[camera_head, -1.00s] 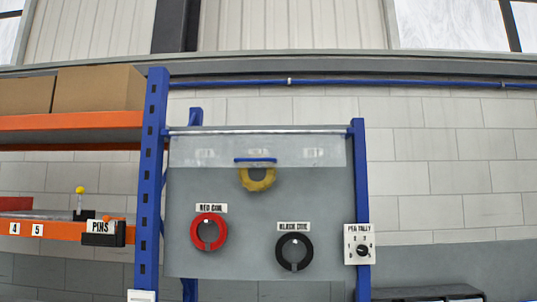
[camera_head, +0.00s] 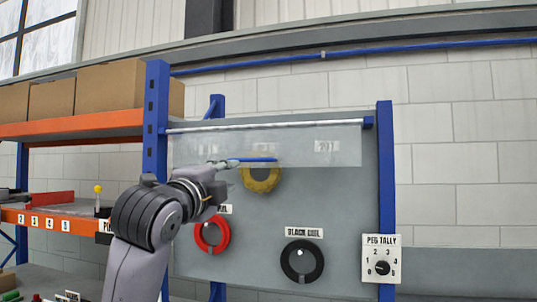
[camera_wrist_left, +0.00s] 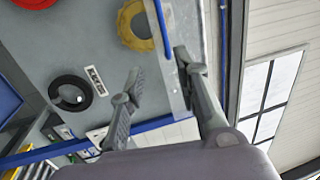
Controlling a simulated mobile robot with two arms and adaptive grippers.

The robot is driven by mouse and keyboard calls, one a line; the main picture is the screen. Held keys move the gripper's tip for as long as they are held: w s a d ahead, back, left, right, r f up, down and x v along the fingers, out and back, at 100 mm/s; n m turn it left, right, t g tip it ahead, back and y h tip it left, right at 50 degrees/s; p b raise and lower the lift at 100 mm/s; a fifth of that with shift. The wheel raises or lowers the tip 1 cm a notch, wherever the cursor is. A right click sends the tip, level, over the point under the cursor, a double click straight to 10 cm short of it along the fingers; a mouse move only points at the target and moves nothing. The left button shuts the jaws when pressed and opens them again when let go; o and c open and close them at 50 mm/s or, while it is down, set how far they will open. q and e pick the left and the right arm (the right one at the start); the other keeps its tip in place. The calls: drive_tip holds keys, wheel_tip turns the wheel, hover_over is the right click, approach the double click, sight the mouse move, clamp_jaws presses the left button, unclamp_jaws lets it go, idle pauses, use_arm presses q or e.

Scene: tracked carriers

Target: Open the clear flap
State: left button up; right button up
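The clear flap (camera_head: 325,145) hangs down from a silver rod across the top of a grey board. It covers the upper part of the yellow coil (camera_head: 262,180). A blue handle (camera_head: 262,159) runs along the flap's lower part. My left gripper (camera_head: 232,163) is at the handle's left end. In the left wrist view my left gripper (camera_wrist_left: 160,62) is open, with the blue handle (camera_wrist_left: 162,28) lying between the lines of its fingers, just past the tips. I cannot tell whether a finger touches the handle or flap (camera_wrist_left: 178,20). My right gripper is not in view.
A red coil (camera_head: 203,246) and a black coil (camera_head: 320,262) hang lower on the grey board (camera_head: 260,280). A peg tally dial (camera_head: 382,268) is on the right blue post (camera_head: 386,150). Orange shelves (camera_head: 75,124) with boxes stand at the left.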

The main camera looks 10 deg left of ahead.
use_arm(q)
drive_tip(key=p, duration=0.4)
approach(248, 161)
drive_tip(key=w+p, duration=0.1)
drive_tip(key=w, duration=0.2)
drive_tip(key=w+r+p, duration=0.1)
drive_tip(key=w+p, duration=0.1)
drive_tip(key=w, duration=0.1)
drive_tip(key=w+r+p, duration=0.1)
drive_tip(key=w+p, duration=0.1)
drive_tip(key=w, duration=0.1)
drive_tip(key=shift+w+d+r, duration=0.1)
drive_tip(key=shift+w+d, duration=0.1)
drive_tip(key=shift+w, duration=0.05)
drive_tip(key=shift+w+d, duration=0.1)
drive_tip(key=shift+w, duration=0.35)
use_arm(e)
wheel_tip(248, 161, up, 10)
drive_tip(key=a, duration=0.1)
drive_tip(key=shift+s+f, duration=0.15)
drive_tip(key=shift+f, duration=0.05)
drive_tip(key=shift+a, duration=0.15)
use_arm(q)
drive_tip(key=c, duration=0.4)
clamp_jaws()
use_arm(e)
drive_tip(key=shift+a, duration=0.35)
